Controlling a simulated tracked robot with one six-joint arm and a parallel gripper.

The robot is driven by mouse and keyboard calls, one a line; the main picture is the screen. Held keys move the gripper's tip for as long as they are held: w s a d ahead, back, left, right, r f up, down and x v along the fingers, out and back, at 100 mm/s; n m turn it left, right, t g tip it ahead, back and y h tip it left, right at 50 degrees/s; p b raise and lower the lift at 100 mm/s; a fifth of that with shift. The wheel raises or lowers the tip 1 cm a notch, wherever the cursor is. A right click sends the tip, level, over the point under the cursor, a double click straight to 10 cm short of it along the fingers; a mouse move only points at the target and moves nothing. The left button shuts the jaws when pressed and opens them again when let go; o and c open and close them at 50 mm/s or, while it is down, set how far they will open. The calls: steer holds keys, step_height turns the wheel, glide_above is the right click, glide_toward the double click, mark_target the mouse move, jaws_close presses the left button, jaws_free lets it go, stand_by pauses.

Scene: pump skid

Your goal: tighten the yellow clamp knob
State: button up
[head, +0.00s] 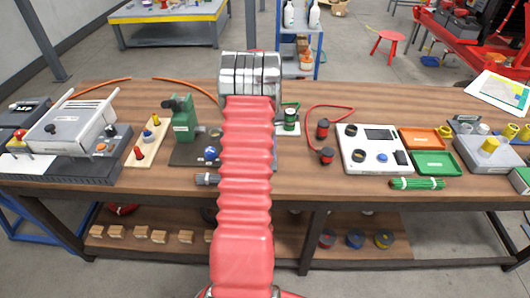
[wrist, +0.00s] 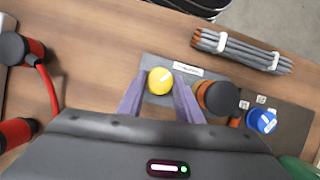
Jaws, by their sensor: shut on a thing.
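The yellow clamp knob (wrist: 160,81), round with a pale mark across its top, sits on a grey plate (wrist: 152,61) with a small white label in the wrist view. My gripper (wrist: 160,88) has one finger on each side of the knob and is shut on it. The knob's lower body is not clearly visible. In the head view my red arm reaches over the bench and hides the knob and my gripper.
A blue knob (wrist: 261,120) and a black-and-orange part (wrist: 217,98) stand close to the right. A bundle of grey rods (wrist: 240,52) lies nearby. Red-and-black plugs (wrist: 20,50) with a red cable lie left. A green pump-like block (head: 184,118) stands on the bench (head: 372,205).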

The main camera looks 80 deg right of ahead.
steer(key=shift+s+m, duration=0.15)
steer(key=shift+m, duration=0.55)
steer(key=shift+t, duration=0.3)
steer(key=o, duration=1)
steer(key=shift+o, duration=0.2)
steer(key=v, duration=1.3)
steer(key=shift+d+r, duration=0.15)
steer(key=shift+r, duration=0.15)
steer(key=shift+d, duration=0.1)
